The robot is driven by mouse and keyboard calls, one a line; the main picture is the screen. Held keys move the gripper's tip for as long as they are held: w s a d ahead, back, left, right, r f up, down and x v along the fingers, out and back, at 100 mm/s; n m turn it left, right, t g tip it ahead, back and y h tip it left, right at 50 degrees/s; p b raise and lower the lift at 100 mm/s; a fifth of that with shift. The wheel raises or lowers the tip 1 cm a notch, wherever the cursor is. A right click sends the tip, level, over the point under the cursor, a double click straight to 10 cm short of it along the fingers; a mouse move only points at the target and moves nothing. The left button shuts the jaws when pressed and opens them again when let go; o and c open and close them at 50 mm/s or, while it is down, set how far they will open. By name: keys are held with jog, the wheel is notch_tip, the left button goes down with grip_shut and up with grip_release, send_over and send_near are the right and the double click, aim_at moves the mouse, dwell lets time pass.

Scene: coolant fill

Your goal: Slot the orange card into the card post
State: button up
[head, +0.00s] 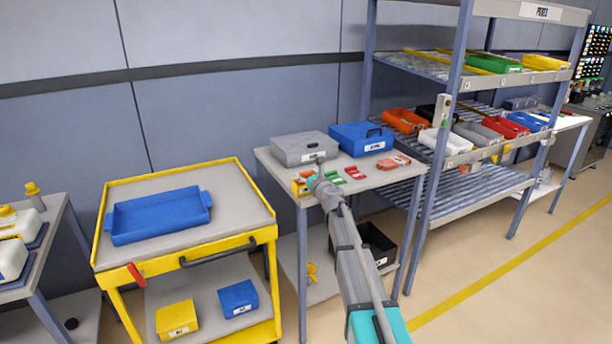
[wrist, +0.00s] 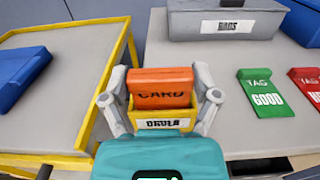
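The orange card (wrist: 161,88), marked CARD, stands in a yellow holder (wrist: 164,124) with a white label on the grey table. In the head view the holder (head: 299,189) is at the table's front left corner, partly hidden by my arm. My gripper (wrist: 161,82) is open, with one finger on each side of the card; I cannot tell whether they touch it. It also shows over the table in the head view (head: 319,173). A small pale box (head: 443,109) on the shelf rack's upright may be the card post; I cannot tell.
A green tag (wrist: 264,93) and a red tag (wrist: 308,86) lie right of the holder. A grey box (head: 304,149) and a blue box (head: 361,138) stand behind. A yellow-edged cart (head: 230,185) is left of the table, the rack right. Floor in front is clear.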

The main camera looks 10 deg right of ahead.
jog(key=shift+o, duration=1.3)
jog(key=v, duration=1.2)
jog(key=s+a+f+n+g+y+p, duration=0.1)
jog(key=s+a+f+n+g+p, duration=0.15)
jog(key=s+a+n+g, duration=0.45)
jog(key=s+a+f+n+g+y+p, duration=0.1)
jog(key=s+a+f+n+g+p, duration=0.2)
jog(key=s+n, duration=0.75)
jog(key=s+d+f+n+g+h+p, duration=0.1)
jog(key=s+d+n+g+h+p, duration=0.1)
jog(key=s+n, duration=0.5)
jog(key=s+d+f+n+g+h+p, duration=0.1)
jog(key=s+d+n+g+h+p, duration=0.2)
jog(key=s+d+n+g+h, duration=0.2)
jog(key=s+n, duration=0.3)
jog(key=s, duration=0.1)
jog(key=shift+h+p, duration=0.3)
